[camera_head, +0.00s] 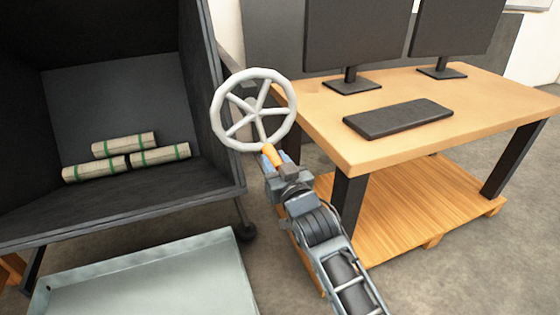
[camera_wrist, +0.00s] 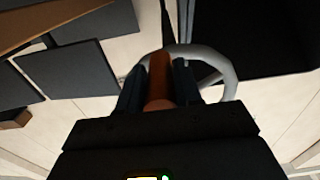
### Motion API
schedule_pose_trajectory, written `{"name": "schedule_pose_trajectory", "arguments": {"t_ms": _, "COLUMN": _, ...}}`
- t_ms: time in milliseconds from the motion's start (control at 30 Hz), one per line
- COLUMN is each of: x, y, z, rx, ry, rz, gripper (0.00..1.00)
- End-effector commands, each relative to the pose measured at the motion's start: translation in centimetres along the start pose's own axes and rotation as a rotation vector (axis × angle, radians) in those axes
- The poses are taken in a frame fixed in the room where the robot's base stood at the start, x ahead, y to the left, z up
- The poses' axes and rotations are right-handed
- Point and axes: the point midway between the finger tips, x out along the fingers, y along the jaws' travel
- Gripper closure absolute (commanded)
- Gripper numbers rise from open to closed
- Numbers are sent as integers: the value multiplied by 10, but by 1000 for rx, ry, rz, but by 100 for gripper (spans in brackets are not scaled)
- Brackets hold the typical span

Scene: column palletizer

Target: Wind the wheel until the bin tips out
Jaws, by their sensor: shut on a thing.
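The light grey spoked wheel (camera_head: 285,97) stands upright at the right side of the dark bin (camera_head: 120,205). Its orange handle (camera_head: 270,154) is at the bottom of the rim. My gripper (camera_head: 272,160) is shut on this handle. In the wrist view the orange handle (camera_wrist: 159,80) sits between the two fingers of my gripper (camera_wrist: 158,88), with part of the wheel (camera_wrist: 228,75) behind it. The bin is tilted so its open front faces the camera. Several tan rolls with green bands (camera_head: 160,154) lie inside it.
A pale grey tray (camera_head: 150,280) lies below the bin's front edge. A wooden desk (camera_head: 400,135) with two monitors (camera_head: 355,30) and a black keyboard (camera_head: 398,118) stands close on the right. A wooden pallet (camera_head: 420,210) is under the desk.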

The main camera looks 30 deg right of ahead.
Motion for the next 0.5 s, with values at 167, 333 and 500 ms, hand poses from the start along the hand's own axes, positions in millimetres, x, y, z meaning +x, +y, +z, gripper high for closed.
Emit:
{"name": "schedule_pose_trajectory", "arguments": {"t_ms": 167, "x": -3, "y": -11, "z": 25, "rx": -6, "ry": -35, "rz": -3, "gripper": 100}}
{"name": "schedule_pose_trajectory", "arguments": {"t_ms": 333, "x": -3, "y": -22, "z": 24, "rx": -3, "ry": -34, "rz": -5, "gripper": 99}}
{"name": "schedule_pose_trajectory", "arguments": {"t_ms": 500, "x": -3, "y": -24, "z": 18, "rx": -3, "ry": -27, "rz": -3, "gripper": 100}}
